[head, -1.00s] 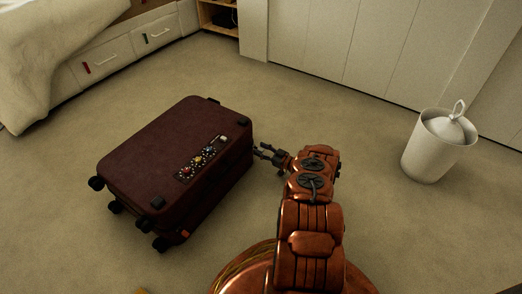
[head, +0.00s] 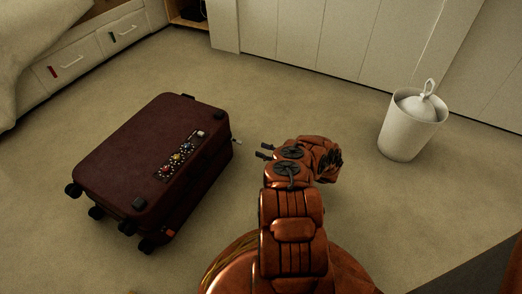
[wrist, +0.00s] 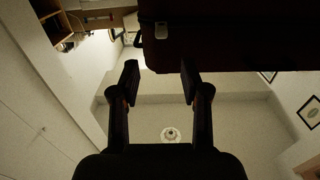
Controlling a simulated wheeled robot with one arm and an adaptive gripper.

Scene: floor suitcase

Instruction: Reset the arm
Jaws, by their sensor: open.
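My gripper (head: 265,151) is at the end of my copper arm, to the right of the dark red suitcase (head: 140,150). Its two dark fingers are apart and hold nothing. A gap of bare carpet shows between the fingers and the suitcase. In the wrist view the spread fingers (wrist: 162,85) show in front, with the dark suitcase edge (wrist: 235,50) across the top.
A white lidded bin (head: 410,125) stands on the carpet at the right. White cabinets (head: 340,45) line the back wall, and a bed with drawers (head: 85,60) is at the upper left.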

